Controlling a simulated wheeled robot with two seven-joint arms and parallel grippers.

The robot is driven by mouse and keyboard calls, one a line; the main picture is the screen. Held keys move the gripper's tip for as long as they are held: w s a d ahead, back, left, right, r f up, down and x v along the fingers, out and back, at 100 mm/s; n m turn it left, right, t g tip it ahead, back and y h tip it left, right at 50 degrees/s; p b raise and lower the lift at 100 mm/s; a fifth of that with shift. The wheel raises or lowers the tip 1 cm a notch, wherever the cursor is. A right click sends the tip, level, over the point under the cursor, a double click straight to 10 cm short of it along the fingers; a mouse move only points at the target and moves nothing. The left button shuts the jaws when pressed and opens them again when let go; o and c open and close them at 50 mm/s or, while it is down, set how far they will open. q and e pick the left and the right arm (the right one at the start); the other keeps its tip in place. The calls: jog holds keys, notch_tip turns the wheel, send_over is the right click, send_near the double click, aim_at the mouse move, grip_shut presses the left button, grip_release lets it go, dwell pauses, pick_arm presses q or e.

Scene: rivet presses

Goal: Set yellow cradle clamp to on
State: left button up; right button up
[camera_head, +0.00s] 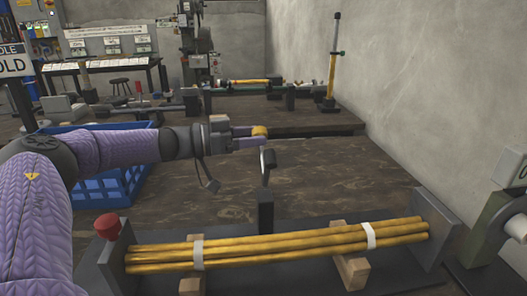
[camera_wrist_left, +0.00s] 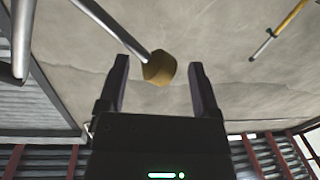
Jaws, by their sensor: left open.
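A yellow knob (camera_head: 260,131) shows at the fingertips of my left gripper (camera_head: 250,136) in the head view. In the left wrist view the yellow-brown knob (camera_wrist_left: 158,68) sits on the end of a thin metal rod, between the fingertips of my left gripper (camera_wrist_left: 160,66). The fingers are open, with a gap visible on each side of the knob. Just in front of the gripper a dark upright lever (camera_head: 267,170) rises from the back of the cradle. How the knob joins the cradle is not clear. My right gripper is out of view.
Long yellow rods (camera_head: 280,243) with white bands lie on wooden blocks (camera_head: 352,270) in the near cradle. A red knob (camera_head: 107,225) stands at its left end. A blue crate (camera_head: 112,188) is behind my left arm. A second bench with a press stands farther back.

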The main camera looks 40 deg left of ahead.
pick_arm(q)
jog(key=shift+x, duration=0.9)
jog(key=shift+r, duration=0.1)
grip_shut()
